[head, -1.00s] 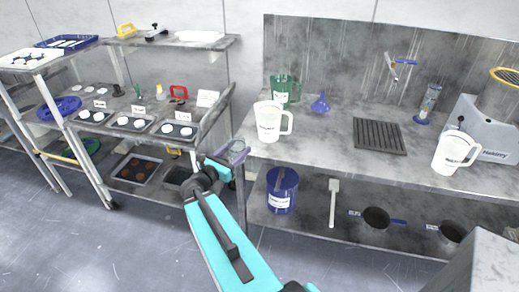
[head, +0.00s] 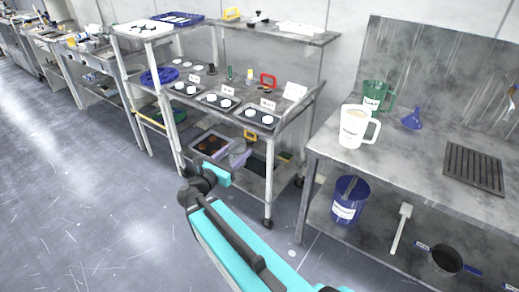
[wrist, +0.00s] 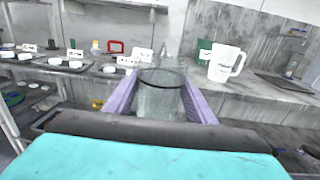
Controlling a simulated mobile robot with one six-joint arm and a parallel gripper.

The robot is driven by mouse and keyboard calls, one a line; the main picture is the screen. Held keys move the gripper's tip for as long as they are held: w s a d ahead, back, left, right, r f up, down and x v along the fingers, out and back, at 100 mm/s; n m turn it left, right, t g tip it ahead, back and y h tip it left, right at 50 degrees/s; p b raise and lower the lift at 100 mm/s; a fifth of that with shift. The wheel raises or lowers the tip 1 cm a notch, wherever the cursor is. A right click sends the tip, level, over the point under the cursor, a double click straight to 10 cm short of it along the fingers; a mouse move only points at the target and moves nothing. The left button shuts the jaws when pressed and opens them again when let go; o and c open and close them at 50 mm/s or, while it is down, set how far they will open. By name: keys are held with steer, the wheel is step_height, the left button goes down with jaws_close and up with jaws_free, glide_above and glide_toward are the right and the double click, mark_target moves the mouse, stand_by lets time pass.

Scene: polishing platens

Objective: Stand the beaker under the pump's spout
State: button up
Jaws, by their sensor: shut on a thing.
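In the wrist view a clear glass beaker (wrist: 160,98) stands upright between the two lilac fingers of my gripper (wrist: 161,104). The fingers are shut on its sides, and its open rim faces up. In the head view my gripper (head: 239,157) shows small in front of the trolley's right end, left of the steel bench; the beaker is hard to make out there. I cannot make out the pump or its spout in either view now.
The steel bench (head: 415,165) carries a white jug (head: 354,127), a green jug (head: 376,97), a blue funnel (head: 412,120) and a black grate (head: 474,168). A blue bucket (head: 349,199) stands below. The trolley (head: 300,118) holds labelled trays. Open floor (head: 90,200) lies left.

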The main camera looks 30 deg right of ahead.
steer(key=w+a+n+t+y+b, duration=0.1)
steer(key=a+n+t+y, duration=0.1)
steer(key=a, duration=1.7)
steer(key=shift+w+a+n+t, duration=0.35)
steer(key=shift+w+n+t, duration=0.05)
steer(key=shift+t, duration=0.4)
steer(key=shift+a+y, duration=0.1)
steer(key=shift+y, duration=0.2)
